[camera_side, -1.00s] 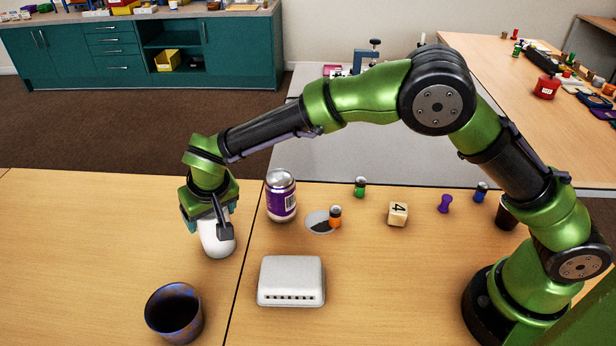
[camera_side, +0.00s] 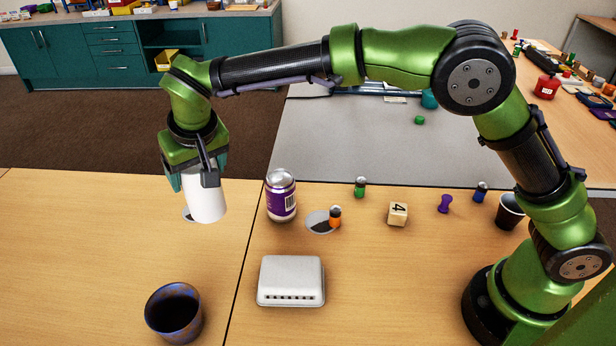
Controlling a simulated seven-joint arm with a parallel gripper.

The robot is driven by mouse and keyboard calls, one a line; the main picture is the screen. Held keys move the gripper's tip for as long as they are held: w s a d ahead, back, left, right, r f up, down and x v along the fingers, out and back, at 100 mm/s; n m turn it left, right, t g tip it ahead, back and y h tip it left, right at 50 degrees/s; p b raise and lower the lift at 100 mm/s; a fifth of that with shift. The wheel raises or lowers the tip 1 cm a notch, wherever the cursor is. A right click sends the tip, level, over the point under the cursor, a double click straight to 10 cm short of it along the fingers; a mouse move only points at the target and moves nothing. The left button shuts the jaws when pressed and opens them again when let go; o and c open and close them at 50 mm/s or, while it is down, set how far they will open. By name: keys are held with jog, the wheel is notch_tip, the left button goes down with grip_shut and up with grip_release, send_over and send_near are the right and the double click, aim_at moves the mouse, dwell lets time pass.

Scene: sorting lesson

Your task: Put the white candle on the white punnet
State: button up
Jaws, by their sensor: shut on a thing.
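My gripper (camera_side: 194,180) is shut on the white candle (camera_side: 208,204), a plain white cylinder. It holds the candle slightly tilted, raised above the left part of the table. The gripper's fingers hide the candle's upper part. The white punnet (camera_side: 291,279) is a low white box with rounded corners and a row of dark slots along its front. It sits on the table to the right of and nearer the camera than my gripper. Nothing lies on top of it.
A dark blue-brown cup (camera_side: 174,312) stands left of the punnet. A purple can (camera_side: 281,196) stands behind it.

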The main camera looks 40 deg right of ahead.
jog(key=v, duration=0.3)
jog(key=shift+a+r, duration=0.1)
jog(key=shift+r, duration=0.25)
jog(key=s+d+r+n, duration=0.1)
jog(key=s+d+r, duration=0.1)
jog(key=s, duration=0.5)
jog(key=s+d+r, duration=0.3)
jog(key=s, duration=0.4)
jog(key=s+d+f, duration=0.9)
jog(key=s+d, duration=0.2)
jog(key=s, duration=0.3)
jog(key=shift+w+a+f, duration=0.95)
jog(key=shift+w+a, duration=0.7)
jog(key=shift+w, duration=0.4)
jog(key=shift+w+a+f, duration=0.9)
jog(key=shift+w+a, duration=0.75)
jog(key=shift+w, duration=0.4)
jog(key=shift+w+a+f, duration=0.95)
jog(key=shift+w+a, duration=0.7)
jog(key=shift+w, duration=0.4)
